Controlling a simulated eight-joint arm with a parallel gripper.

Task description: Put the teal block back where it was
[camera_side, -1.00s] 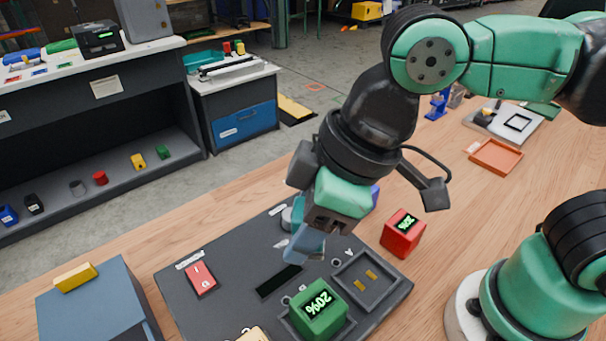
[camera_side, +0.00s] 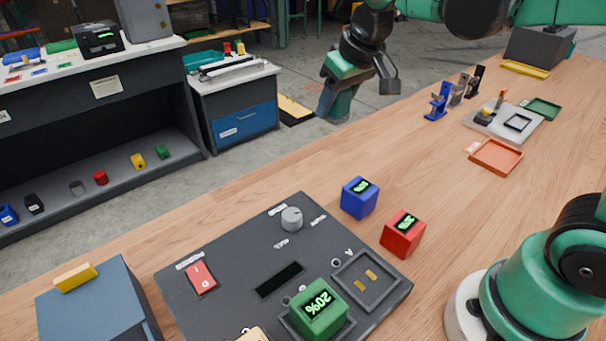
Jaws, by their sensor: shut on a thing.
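My gripper (camera_side: 336,108) is raised at the top middle, over the table's far edge with the floor behind it in the picture. It is shut, and a dark teal shape between its fingers looks like the teal block, but fingers and block are hard to tell apart. No other teal block stands on the table. A green block (camera_side: 318,312) with a display reading 20% sits in a bay of the dark charging panel (camera_side: 230,255). The framed bay (camera_side: 367,279) beside it is empty, with two gold contacts showing.
A blue block (camera_side: 359,198) and a red block (camera_side: 403,235) with lit displays stand right of the panel. A knob (camera_side: 291,218) and a red switch (camera_side: 200,278) rise from the panel. An orange tray (camera_side: 495,157) lies farther right. The table between is clear.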

